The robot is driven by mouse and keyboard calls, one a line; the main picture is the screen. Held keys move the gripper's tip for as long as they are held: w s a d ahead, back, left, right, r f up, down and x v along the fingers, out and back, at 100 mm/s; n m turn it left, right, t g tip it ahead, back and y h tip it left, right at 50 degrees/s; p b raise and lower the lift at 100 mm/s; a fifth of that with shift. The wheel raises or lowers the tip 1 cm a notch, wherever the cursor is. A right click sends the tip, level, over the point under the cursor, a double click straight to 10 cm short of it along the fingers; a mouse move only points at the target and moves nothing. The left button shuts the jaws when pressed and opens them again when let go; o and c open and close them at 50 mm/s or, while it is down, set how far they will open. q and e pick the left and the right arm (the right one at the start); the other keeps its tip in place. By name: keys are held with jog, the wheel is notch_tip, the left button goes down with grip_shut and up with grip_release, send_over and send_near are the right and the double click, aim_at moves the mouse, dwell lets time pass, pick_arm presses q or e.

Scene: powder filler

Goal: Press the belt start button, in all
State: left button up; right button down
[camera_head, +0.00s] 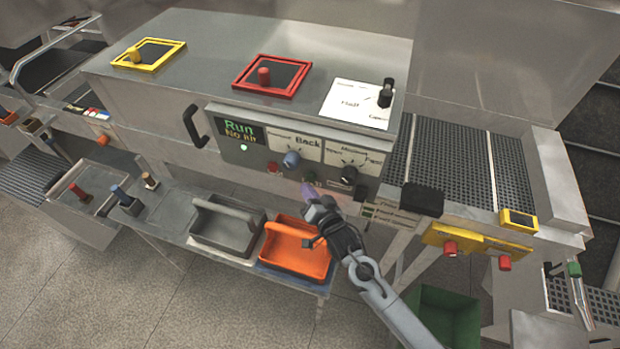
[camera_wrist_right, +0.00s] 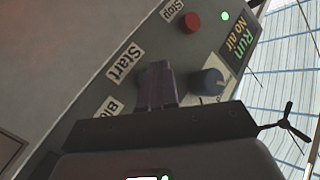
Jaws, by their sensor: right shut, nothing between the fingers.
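The control panel (camera_head: 225,120) is on the front of the machine. Its green button (camera_head: 308,177) sits low on the panel, right of the red button (camera_head: 273,167). My right gripper (camera_head: 308,190) is shut and empty, with its purple fingertips just below and in front of the green button. In the right wrist view the shut fingers (camera_wrist_right: 157,85) point at the panel beside the "Start" label (camera_wrist_right: 125,63). The red button (camera_wrist_right: 190,21) is by the "Stop" label (camera_wrist_right: 173,9). My left gripper is not in view.
A blue knob (camera_head: 292,160) and a black knob (camera_head: 349,175) stick out close to the fingertips. The display (camera_head: 239,130) reads "Run No air", with a lit green lamp (camera_head: 243,147) below. A grey tray (camera_head: 228,232) and an orange tray (camera_head: 295,250) lie below the panel.

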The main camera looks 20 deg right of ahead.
jog(key=shift+s+a, duration=0.1)
jog(key=shift+a, duration=0.05)
jog(key=s+a+p, duration=0.2)
jog(key=s+a, duration=0.1)
jog(key=shift+s, duration=0.25)
dwell(0.7)
